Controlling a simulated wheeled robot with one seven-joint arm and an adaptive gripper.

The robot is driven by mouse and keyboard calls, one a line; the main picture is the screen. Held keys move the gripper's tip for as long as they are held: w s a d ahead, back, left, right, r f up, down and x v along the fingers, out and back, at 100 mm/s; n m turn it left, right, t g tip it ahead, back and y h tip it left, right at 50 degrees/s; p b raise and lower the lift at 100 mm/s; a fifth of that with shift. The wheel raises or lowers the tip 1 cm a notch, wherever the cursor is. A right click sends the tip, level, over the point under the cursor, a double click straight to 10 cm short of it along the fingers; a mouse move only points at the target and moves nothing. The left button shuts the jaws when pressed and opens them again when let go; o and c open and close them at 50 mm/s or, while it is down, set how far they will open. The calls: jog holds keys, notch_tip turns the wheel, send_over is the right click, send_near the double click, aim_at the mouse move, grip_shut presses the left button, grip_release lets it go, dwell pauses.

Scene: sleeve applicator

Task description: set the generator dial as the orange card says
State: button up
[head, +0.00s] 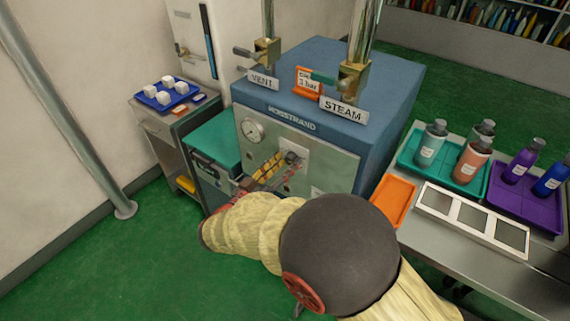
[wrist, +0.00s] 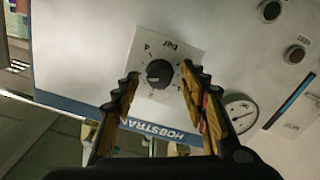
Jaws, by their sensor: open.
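The generator (head: 330,134) is a blue box with a pale front panel and the name HOBSTRAND. Its dial (wrist: 160,73) is a round black knob on a white plate marked "bar", with a 4 legible. A pale mark shows on the knob, but I cannot read its setting surely. My gripper (wrist: 160,80) is open, its fingers on either side of the dial; I cannot tell whether they touch it. In the head view my gripper (head: 274,166) is at the panel and partly hides the dial plate (head: 293,156). The orange card (head: 308,83) on the generator top seems to read "3 bar".
A pressure gauge (head: 252,130) is left of the dial. VENT (head: 262,82) and STEAM (head: 343,110) valves stand above. At right, a bench holds a teal tray (head: 408,158) and a purple tray (head: 540,218) with bottles. A cabinet (head: 152,120) stands at left.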

jog(key=v, duration=1.2)
dwell(0.4)
